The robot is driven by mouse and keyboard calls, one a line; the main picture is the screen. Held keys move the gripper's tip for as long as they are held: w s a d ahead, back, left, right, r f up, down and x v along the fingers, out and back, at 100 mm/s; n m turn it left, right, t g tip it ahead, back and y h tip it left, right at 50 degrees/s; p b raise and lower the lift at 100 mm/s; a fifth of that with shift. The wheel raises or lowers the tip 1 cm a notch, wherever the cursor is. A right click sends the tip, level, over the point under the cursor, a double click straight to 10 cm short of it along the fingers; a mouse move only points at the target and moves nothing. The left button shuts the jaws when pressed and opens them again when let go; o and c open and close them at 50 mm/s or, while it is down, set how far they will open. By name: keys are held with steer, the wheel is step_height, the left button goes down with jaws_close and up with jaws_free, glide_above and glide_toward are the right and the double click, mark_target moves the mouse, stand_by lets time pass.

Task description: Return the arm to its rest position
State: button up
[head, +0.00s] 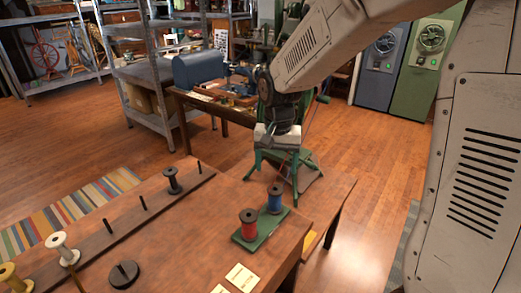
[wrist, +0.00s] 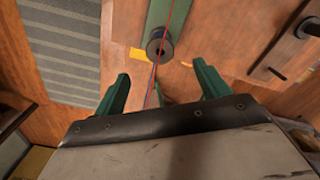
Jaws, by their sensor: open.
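My gripper (head: 276,178) hangs from my arm over the back right of the wooden table (head: 215,204), its two green fingers pointing down. In the wrist view the fingers (wrist: 162,86) stand wide apart, with nothing held between them. A red spool (head: 249,225) and a blue spool (head: 274,199) stand upright on a green base (head: 262,230) just in front of the gripper. In the wrist view a dark round spool end (wrist: 160,46) shows beyond the fingertips. Thin red and blue lines run past it.
A dark board (head: 100,240) with pegs bears a dark spool (head: 173,181) and a white spool (head: 62,249). A yellow spool (head: 13,276) is at lower left. A black disc (head: 124,274) and labels (head: 242,277) lie in front.

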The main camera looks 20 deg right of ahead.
steer(key=s+d+r+n, duration=0.1)
steer(key=s+r, duration=0.2)
steer(key=s, duration=0.5)
steer(key=s+d+r+n+t, duration=0.1)
steer(key=s+r, duration=0.3)
steer(key=s, duration=0.5)
steer(key=s+d+r+n, duration=0.1)
steer(key=s+r+n, duration=0.2)
steer(key=s, duration=0.6)
steer(key=shift+r, duration=0.25)
